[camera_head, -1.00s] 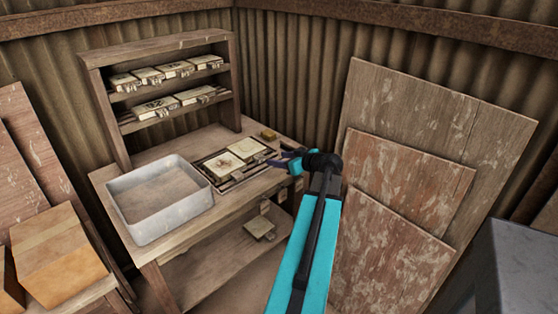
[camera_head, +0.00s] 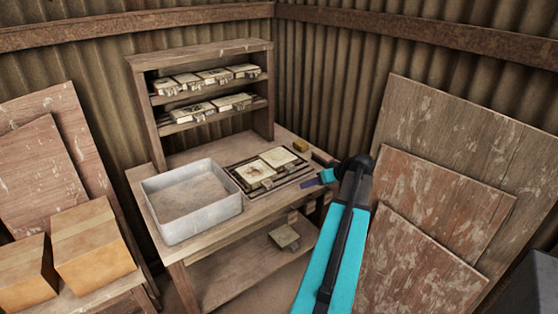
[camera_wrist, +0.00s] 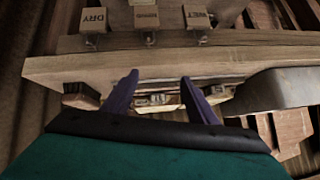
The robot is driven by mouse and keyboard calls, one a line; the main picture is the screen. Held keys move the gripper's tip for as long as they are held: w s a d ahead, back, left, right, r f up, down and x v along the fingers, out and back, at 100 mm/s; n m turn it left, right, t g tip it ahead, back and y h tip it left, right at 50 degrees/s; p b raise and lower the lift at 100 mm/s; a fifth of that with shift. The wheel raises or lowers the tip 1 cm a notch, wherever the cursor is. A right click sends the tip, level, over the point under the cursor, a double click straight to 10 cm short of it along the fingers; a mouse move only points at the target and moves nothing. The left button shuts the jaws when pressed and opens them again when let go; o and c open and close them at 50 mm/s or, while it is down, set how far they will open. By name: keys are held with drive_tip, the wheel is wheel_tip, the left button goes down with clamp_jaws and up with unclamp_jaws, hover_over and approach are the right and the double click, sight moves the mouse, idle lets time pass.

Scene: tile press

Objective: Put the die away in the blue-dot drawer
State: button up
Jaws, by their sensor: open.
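My gripper (camera_head: 316,184) is at the right front edge of the workbench, beside the dark press tray (camera_head: 238,178). Its two purple fingers are apart and empty in the wrist view (camera_wrist: 160,96). Two pale square blocks lie on the tray, a left one with a dark mark (camera_head: 254,172) and a plain right one (camera_head: 279,157). Another pale block (camera_head: 285,237) lies on the shelf below. I cannot tell which block is the die. Wooden blocks with metal hooks, one marked DRY (camera_wrist: 93,20) and one WET (camera_wrist: 197,17), show beyond the fingers. No blue dot or drawer can be made out.
A grey metal bin (camera_head: 195,222) stands at the bench's left. A rack (camera_head: 262,62) behind holds several pale clipped blocks. A small yellowish block (camera_head: 300,146) lies at the bench's back right. Cardboard boxes (camera_head: 92,245) are at the left; boards (camera_head: 440,200) lean at the right.

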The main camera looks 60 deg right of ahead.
drive_tip(key=shift+w+d+r+g+p, duration=0.1)
drive_tip(key=shift+d+r+g+p, duration=0.2)
drive_tip(key=shift+d+r+g, duration=0.25)
drive_tip(key=w+d+r+n+g+p, duration=0.1)
drive_tip(key=w+r+g+p, duration=0.3)
drive_tip(key=r, duration=0.8)
drive_tip(key=w+p, duration=0.2)
drive_tip(key=w, duration=0.1)
drive_tip(key=shift+w+d+r+n, duration=0.2)
drive_tip(key=shift+w+r+n, duration=0.1)
drive_tip(key=shift+w+r, duration=0.05)
drive_tip(key=shift+f, duration=0.1)
drive_tip(key=shift+p+x, duration=1.1)
drive_tip(key=shift+x, duration=3.15)
drive_tip(key=shift+a, duration=0.1)
drive_tip(key=shift+w, duration=0.1)
